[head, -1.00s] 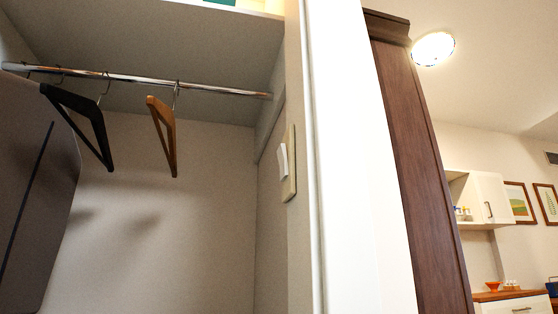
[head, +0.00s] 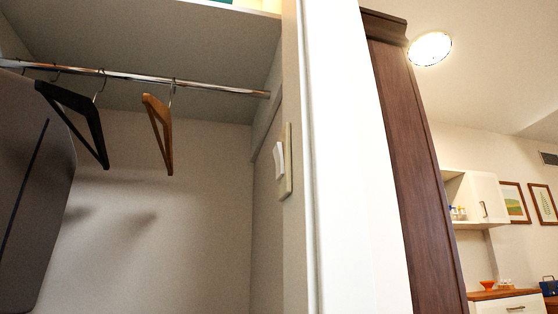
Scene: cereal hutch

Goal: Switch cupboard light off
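The light switch (head: 285,162) is a white rocker on a beige plate. It is fixed to the inner right side wall of the open cupboard, near the front edge, and I see it at a steep angle. The cupboard interior (head: 190,215) is lit, with shadows of the hangers on its back wall. I cannot make out a separate cupboard lamp. Neither of my grippers is in view.
A chrome rail (head: 130,77) crosses the cupboard, with a black hanger (head: 80,120) and a wooden hanger (head: 158,132). A dark grey rounded panel (head: 30,190) fills the left. A white frame (head: 345,160) and dark wooden cabinet (head: 415,160) stand right.

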